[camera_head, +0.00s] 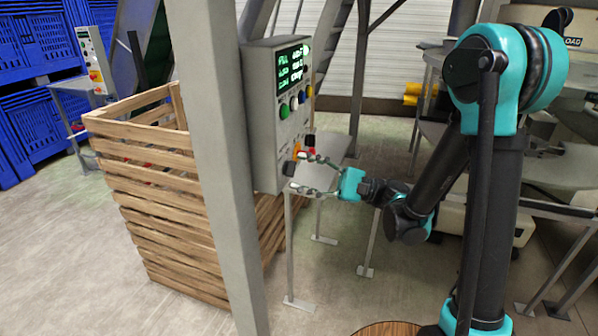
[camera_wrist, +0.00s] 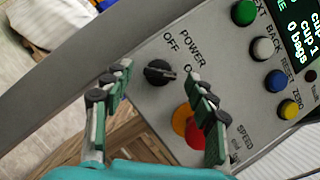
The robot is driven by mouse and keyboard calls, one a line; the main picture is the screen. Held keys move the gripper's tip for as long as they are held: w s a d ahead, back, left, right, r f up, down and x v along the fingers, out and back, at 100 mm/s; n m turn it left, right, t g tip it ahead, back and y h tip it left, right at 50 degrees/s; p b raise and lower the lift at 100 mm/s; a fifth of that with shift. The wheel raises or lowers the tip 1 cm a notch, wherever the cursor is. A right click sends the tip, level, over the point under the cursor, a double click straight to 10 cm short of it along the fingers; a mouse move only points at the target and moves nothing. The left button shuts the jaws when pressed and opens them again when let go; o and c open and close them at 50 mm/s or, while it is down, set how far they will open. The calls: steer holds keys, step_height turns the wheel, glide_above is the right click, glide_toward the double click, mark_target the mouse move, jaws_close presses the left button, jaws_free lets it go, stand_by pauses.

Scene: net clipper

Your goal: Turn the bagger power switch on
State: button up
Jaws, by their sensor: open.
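The bagger control box (camera_head: 262,110) is a grey box with a lit green-text screen. Its black power switch (camera_wrist: 158,72) is a round knob, with POWER, OFF and a partly hidden ON label beside it. The knob's light-edged bar points right in the wrist view, towards the ON label; its exact setting is hard to tell. My gripper (camera_head: 299,172) is at the lower part of the box face. In the wrist view my gripper (camera_wrist: 158,78) is open, with one finger on each side of the knob. I cannot tell whether either finger touches it.
A red emergency button on a yellow base (camera_wrist: 190,125) lies close to my right finger. Green, white, blue and yellow buttons (camera_wrist: 262,48) sit higher on the panel. A wooden crate (camera_head: 160,200) and a grey post (camera_head: 215,150) stand left of the box.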

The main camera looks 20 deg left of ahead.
steer(key=v, duration=1)
steer(key=shift+d, duration=0.3)
steer(key=shift+f, duration=0.1)
steer(key=s+d+f+n+t+h, duration=0.1)
steer(key=d+f+t+h, duration=0.2)
steer(key=f+h, duration=0.35)
steer(key=s+d+f+n+t+h, duration=0.1)
steer(key=s+d+f+t+h, duration=0.15)
steer(key=f+h, duration=0.35)
steer(key=s+d+f+n+t+h, duration=0.1)
steer(key=d+f+n+h, duration=0.1)
steer(key=d, duration=0.8)
steer(key=s+d+f+n+t+h, duration=0.2)
steer(key=d+f+h, duration=0.2)
steer(key=d, duration=0.6)
steer(key=shift+h, duration=1.15)
